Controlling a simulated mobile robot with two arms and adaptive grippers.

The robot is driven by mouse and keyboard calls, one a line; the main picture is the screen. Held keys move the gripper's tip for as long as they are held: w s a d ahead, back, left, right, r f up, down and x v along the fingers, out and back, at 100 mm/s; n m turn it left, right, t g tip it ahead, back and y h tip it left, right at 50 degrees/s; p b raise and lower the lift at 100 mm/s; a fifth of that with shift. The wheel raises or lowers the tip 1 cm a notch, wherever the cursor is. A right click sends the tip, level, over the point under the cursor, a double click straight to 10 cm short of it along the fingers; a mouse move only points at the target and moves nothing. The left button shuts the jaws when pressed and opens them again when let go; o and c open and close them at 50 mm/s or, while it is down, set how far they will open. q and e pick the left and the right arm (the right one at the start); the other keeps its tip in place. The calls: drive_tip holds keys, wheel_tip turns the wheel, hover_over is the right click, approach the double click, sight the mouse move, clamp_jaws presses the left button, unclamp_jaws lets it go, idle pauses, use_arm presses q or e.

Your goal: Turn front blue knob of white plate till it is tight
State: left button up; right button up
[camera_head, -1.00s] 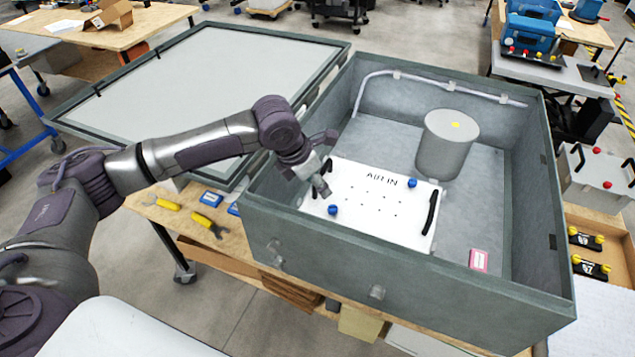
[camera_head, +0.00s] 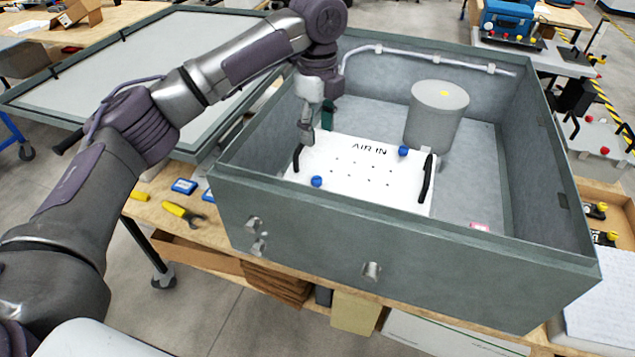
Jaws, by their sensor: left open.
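The white plate (camera_head: 345,170), marked AIR IN, lies inside the grey open box (camera_head: 330,225). It has black handles at its left and right. The front blue knob (camera_head: 316,181) sits at the plate's front left. Another blue knob (camera_head: 403,151) sits at its back right. My left gripper (camera_head: 308,133) points down above the plate's back left corner, behind and above the front knob and apart from it. It is open with nothing seen between its fingers. My right gripper is not in view.
A grey cylinder (camera_head: 437,115) stands at the back of the box, and a pipe (camera_head: 430,57) runs along its back wall. The box's walls rise around the plate. A large framed panel (camera_head: 150,75) lies at left. A yellow-handled tool (camera_head: 183,212) lies on the wooden table.

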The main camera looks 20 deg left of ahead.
sight(317, 179)
use_arm(q)
wheel_tip(317, 179, down, 14)
drive_tip(key=p, duration=0.3)
drive_tip(key=shift+r, duration=0.2)
clamp_jaws()
